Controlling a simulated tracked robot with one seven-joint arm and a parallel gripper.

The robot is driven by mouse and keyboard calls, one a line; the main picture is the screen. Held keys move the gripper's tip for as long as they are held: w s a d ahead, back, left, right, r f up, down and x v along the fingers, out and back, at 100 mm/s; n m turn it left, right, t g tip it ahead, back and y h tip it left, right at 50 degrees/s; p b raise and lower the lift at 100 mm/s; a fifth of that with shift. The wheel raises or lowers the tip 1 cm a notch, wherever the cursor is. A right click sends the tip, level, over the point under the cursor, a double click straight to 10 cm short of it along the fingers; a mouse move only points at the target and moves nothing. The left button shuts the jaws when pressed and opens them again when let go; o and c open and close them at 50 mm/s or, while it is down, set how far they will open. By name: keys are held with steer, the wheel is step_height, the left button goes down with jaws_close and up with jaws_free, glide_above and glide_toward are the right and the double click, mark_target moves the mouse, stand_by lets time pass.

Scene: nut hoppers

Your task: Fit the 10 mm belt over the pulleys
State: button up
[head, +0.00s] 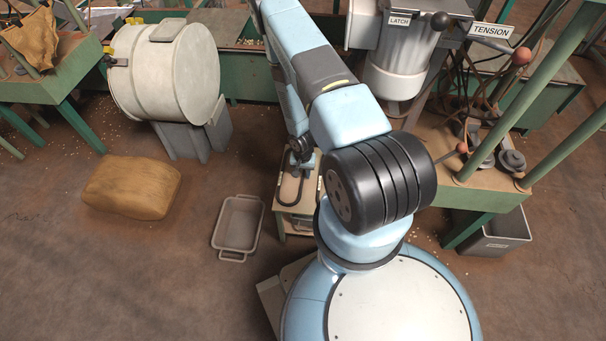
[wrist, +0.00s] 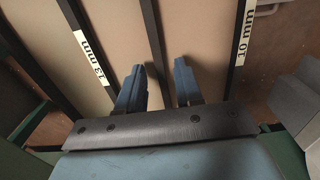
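My gripper (wrist: 160,82) is open in the wrist view. Its two blue fingers stand apart on either side of a black belt strand (wrist: 152,35), with gaps visible. I cannot tell which belt this strand belongs to. Another black strand (wrist: 72,14) runs at left beside a "13 mm" label (wrist: 94,58). A third strand (wrist: 234,55) runs at right beside the "10 mm" label (wrist: 245,30). In the head view, my gripper (head: 303,160) is over the small stand (head: 297,223), where a dark belt loop (head: 290,204) shows. Pulleys are not clearly identifiable; dark round parts (head: 490,150) sit at right.
A grey motor-like housing (head: 398,65) bears a "LATCH" label, near a "TENSION" label (head: 491,31) and ball-ended levers. A grey tray (head: 250,204), brown sack (head: 132,188) and grey bin (head: 497,240) stand on the floor. A pale drum (head: 165,70) is at left.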

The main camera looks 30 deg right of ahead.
step_height(320, 180, up, 13)
steer(key=shift+s+d, duration=0.2)
steer(key=shift+s, duration=0.25)
steer(key=shift+f, duration=0.1)
steer(key=w+a+r+n+t, duration=0.1)
steer(key=w+r, duration=0.2)
steer(key=r, duration=0.6)
steer(key=w+r+n+t, duration=0.1)
steer(key=w+r, duration=0.3)
steer(key=r, duration=0.5)
steer(key=w+a+r+t, duration=0.1)
steer(key=w+r, duration=0.2)
steer(key=r, duration=0.7)
steer(key=s+a+r+n+h, duration=0.1)
steer(key=s+r, duration=0.1)
steer(key=r, duration=0.6)
steer(key=s+a+r+n, duration=0.1)
steer(key=s+r, duration=0.2)
steer(key=r, duration=0.6)
steer(key=s+a+r+n+t, duration=0.1)
steer(key=s+a+r, duration=0.1)
steer(key=s+r, duration=0.7)
steer(key=s+a+r+n+t+y, duration=0.1)
steer(key=s+a+r, duration=0.1)
steer(key=s+r, duration=0.7)
steer(key=s, duration=0.5)
steer(key=shift+s+a+n+t, duration=0.15)
steer(key=shift+a+n+t, duration=0.15)
steer(key=shift+a+n, duration=0.1)
